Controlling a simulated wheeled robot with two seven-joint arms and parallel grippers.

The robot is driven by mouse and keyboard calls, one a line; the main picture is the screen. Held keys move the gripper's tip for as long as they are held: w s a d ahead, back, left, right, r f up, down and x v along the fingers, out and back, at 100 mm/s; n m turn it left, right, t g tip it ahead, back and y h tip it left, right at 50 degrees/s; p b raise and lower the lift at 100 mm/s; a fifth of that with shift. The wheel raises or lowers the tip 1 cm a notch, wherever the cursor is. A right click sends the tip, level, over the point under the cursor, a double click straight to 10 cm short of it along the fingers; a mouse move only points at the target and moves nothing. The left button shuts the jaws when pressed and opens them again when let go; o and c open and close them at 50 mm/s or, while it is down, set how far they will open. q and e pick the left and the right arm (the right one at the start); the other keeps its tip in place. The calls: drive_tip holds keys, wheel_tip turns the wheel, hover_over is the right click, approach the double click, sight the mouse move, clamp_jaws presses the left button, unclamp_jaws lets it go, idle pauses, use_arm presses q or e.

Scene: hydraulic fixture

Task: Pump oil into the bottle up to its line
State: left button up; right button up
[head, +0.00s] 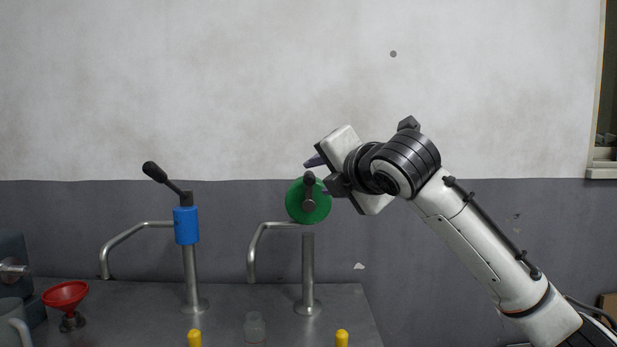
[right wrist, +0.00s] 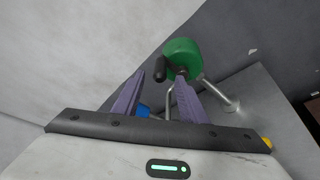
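A green round pump head (head: 308,201) with a dark crank handle (head: 309,190) sits above a metal post (head: 308,270), its bent spout (head: 251,255) reaching left and down. A small translucent bottle (head: 255,327) stands on the metal bench near the front, close to that spout; its line and oil level are too small to tell. My right gripper (head: 318,175) is at the crank from the right. In the right wrist view its purple fingers are spread (right wrist: 160,85), with the black crank knob (right wrist: 160,71) showing between the tips. I cannot tell whether they touch it. My left gripper is not in view.
A blue pump (head: 186,225) with a black lever (head: 155,172) and its own spout (head: 104,260) stands left. A red funnel (head: 65,294) and grey vessel (head: 10,318) are far left. Two yellow caps (head: 195,338) (head: 342,338) show at the bench (head: 130,315) front.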

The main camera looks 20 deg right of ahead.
sight(314, 177)
drive_tip(key=x, duration=0.7)
drive_tip(key=shift+w+f+p, duration=0.1)
drive_tip(key=shift+w+p, duration=0.1)
drive_tip(key=shift+p, duration=0.15)
clamp_jaws()
